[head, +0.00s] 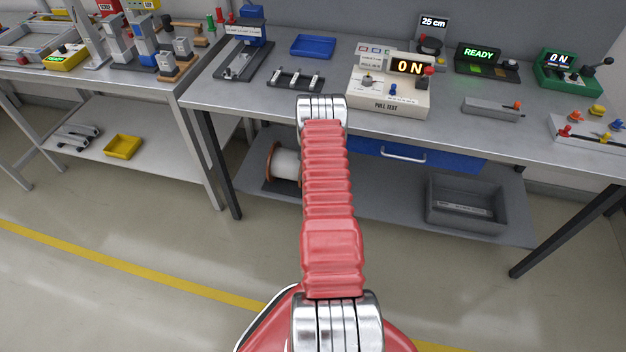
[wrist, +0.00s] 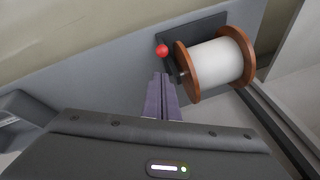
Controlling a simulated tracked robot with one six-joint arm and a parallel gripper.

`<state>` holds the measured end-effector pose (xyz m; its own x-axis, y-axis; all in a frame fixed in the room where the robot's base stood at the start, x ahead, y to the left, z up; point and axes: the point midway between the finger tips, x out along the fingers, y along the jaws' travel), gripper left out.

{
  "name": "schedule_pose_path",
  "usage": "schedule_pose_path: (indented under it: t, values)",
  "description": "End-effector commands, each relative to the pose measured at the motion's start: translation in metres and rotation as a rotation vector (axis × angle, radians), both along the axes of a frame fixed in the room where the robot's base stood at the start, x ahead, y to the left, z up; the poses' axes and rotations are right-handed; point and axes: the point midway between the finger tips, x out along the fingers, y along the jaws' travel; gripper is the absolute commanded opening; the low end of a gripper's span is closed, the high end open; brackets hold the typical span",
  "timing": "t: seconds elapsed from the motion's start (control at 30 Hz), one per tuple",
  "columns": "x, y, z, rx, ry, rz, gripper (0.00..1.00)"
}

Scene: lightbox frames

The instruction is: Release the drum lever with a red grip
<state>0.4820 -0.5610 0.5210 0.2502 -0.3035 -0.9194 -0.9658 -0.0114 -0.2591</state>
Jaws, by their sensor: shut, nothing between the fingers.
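The drum (wrist: 217,63) shows in the wrist view at the upper right, a white spool between brown flanges. It also shows in the head view (head: 286,163) on the lower shelf, partly hidden behind my red arm. The lever's red grip (wrist: 162,50) is a small red ball just left of the drum in the wrist view. Its lever arm is mostly hidden or too small to tell. My gripper (wrist: 161,78) is shut and empty, its fingertips a little below the red grip in the picture. I cannot tell whether they touch it. The gripper is hidden in the head view.
The drum stands on a dark plate on the lower shelf (head: 400,205), under the workbench top (head: 330,82). A blue drawer (head: 455,160) hangs under the top. A grey bin (head: 465,203) sits at the shelf's right. A table leg (head: 222,165) stands left of the drum.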

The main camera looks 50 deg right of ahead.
Motion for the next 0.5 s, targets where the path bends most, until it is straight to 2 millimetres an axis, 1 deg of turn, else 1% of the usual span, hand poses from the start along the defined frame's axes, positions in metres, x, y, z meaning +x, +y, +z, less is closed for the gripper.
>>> schedule_pose_path:
  t: [0.03, 0.5]
  values:
    - [0.0, 0.0, -0.006, 0.002, 0.001, 0.0, 0.0]
    - [0.011, -0.014, -0.046, 0.001, 0.001, 0.0, 0.0]
